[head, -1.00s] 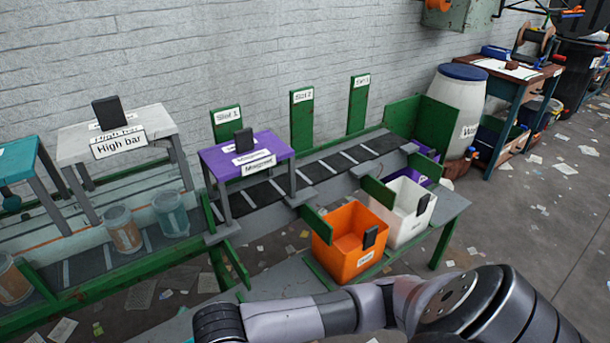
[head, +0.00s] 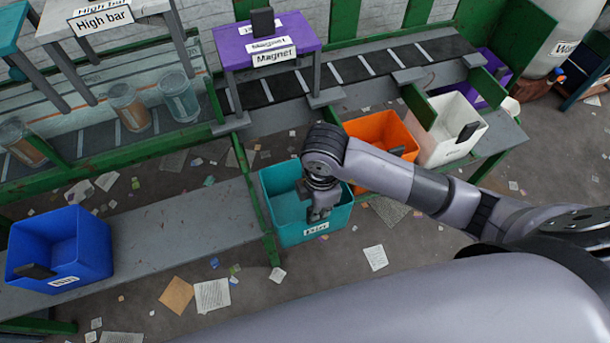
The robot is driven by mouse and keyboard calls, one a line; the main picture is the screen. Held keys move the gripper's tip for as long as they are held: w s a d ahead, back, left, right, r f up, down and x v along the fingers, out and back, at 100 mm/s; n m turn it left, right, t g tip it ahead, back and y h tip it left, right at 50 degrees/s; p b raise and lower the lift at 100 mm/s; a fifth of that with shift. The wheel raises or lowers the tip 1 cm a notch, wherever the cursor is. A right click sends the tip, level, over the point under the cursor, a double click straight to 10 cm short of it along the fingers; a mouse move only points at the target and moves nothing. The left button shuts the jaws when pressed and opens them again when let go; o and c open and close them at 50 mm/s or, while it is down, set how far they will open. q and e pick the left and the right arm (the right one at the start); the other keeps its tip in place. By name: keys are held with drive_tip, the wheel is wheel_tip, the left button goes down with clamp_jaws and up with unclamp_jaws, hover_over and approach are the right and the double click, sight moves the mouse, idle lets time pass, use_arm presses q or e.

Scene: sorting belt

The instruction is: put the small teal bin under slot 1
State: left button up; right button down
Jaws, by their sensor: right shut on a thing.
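The small teal bin (head: 275,231) is in the middle of the head view, between a grey shelf and the orange bin. A label shows on its front. My right gripper (head: 322,212) reaches down at the bin's right side and is shut on it; the exact grip on the wall is partly hidden by the gripper. Whether the bin rests on something or hangs free, I cannot tell. Green posts (head: 343,18) rise behind the belt, but their slot labels are cut off at the top. My left gripper is out of view.
The orange bin (head: 378,131) and white bin (head: 455,112) stand to the right of the teal bin. A blue bin (head: 85,245) sits on the grey shelf (head: 150,226) at left. The purple Magnet stand (head: 293,35) straddles the dark belt (head: 385,62). Paper scraps litter the floor.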

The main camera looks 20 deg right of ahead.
drive_tip(key=w+f+p, duration=0.1)
drive_tip(key=w+f, duration=0.2)
drive_tip(key=w, duration=0.6)
drive_tip(key=shift+w+f, duration=0.25)
drive_tip(key=shift+w, duration=0.05)
drive_tip(key=shift+a+f, duration=0.1)
drive_tip(key=shift+f, duration=0.05)
drive_tip(key=c, duration=1.7)
unclamp_jaws()
drive_tip(key=shift+o, duration=0.2)
wheel_tip(320, 180, up, 12)
drive_tip(key=shift+r, duration=0.2)
drive_tip(key=shift+s, duration=0.1)
